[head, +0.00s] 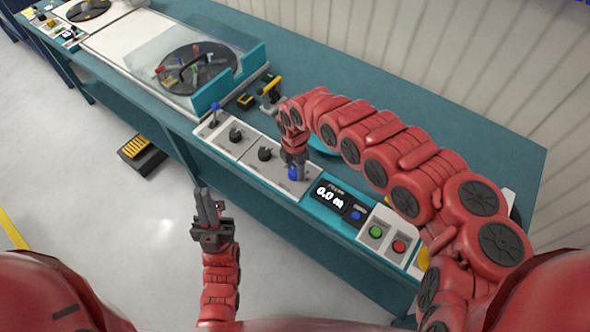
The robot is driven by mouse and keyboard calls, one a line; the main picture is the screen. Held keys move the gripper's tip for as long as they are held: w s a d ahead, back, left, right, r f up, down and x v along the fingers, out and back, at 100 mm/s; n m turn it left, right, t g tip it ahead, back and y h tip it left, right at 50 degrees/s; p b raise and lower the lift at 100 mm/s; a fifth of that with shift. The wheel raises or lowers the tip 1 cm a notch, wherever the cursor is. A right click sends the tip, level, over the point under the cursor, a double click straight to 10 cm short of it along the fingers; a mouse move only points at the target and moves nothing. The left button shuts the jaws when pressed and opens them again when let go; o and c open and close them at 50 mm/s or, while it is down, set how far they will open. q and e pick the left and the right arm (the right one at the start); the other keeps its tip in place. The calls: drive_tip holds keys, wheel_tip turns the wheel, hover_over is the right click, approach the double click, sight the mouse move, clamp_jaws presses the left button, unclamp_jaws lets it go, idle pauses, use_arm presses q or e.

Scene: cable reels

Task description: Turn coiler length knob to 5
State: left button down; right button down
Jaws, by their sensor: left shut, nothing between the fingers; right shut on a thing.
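The control panel (250,167) runs along the bench's front edge. It carries two black knobs, one on the left (236,135) and one nearer its middle (265,154). Their labels are too small to read, so I cannot tell which is the length knob. My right gripper (296,163) points down at the panel's right part, shut on a blue-topped control (293,173), which it partly hides. The display (331,197) beside it reads 0.0 m. My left gripper (208,208) is shut and empty, in front of the bench over the floor.
A blue-topped lever (215,108) stands at the panel's left end. Green (376,232) and red (399,246) buttons sit right of the display. A black reel (195,72) lies behind a clear guard. A black and yellow pedal (140,149) is on the floor.

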drive_tip(key=shift+n, duration=0.7)
drive_tip(key=shift+c, duration=1.6)
unclamp_jaws()
wheel_tip(320, 180, up, 9)
drive_tip(key=shift+w+d+f+b, duration=0.1)
drive_tip(key=shift+w+f+b, duration=0.05)
drive_tip(key=shift+b, duration=0.4)
wheel_tip(320, 180, up, 8)
drive_tip(key=f+p, duration=0.1)
drive_tip(key=p, duration=0.4)
hover_over(295, 170)
drive_tip(key=shift+r+p, duration=0.65)
drive_tip(key=shift+r, duration=0.25)
